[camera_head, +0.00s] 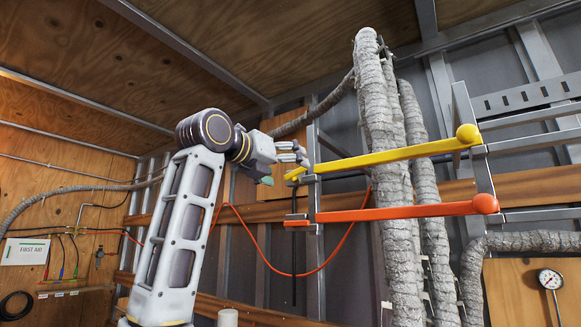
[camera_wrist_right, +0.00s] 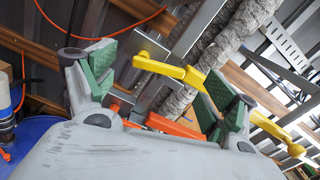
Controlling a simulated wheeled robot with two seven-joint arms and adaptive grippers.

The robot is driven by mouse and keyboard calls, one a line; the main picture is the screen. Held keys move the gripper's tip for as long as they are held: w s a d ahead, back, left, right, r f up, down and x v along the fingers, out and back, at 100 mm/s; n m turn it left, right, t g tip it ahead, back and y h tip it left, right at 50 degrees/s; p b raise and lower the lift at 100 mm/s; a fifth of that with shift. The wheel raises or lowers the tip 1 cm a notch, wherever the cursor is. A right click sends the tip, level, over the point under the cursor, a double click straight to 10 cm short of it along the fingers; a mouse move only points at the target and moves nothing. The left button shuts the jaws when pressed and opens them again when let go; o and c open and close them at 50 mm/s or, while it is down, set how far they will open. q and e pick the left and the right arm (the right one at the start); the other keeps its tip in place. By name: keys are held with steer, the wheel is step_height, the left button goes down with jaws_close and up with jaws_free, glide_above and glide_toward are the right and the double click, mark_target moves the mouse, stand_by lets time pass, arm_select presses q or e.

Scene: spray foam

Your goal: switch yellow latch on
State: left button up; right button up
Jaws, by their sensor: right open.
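The yellow latch (camera_head: 400,154) is a long bar with a round knob at its right end. It runs nearly level, tilted slightly up to the right, across a metal frame in the head view. My right gripper (camera_head: 287,164) is at its left end, fingers apart. In the right wrist view, the gripper (camera_wrist_right: 160,72) is open with green pads. The yellow latch (camera_wrist_right: 168,69) shows between the fingers and passes behind the right finger; I cannot tell whether they touch. My left gripper is not in view.
An orange latch (camera_head: 400,213) runs parallel below the yellow one; part shows in the wrist view (camera_wrist_right: 172,126). Thick grey wrapped pipes (camera_head: 378,110) stand behind both bars. A red cable (camera_head: 330,260) hangs below. A gauge (camera_head: 550,279) is at the lower right.

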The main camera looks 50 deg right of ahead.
mark_target(298, 174)
steer(key=d, duration=0.2)
steer(key=shift+w+d+p, duration=0.1)
steer(key=shift+d+p, duration=0.2)
steer(key=shift+d, duration=0.1)
steer(key=c, duration=1)
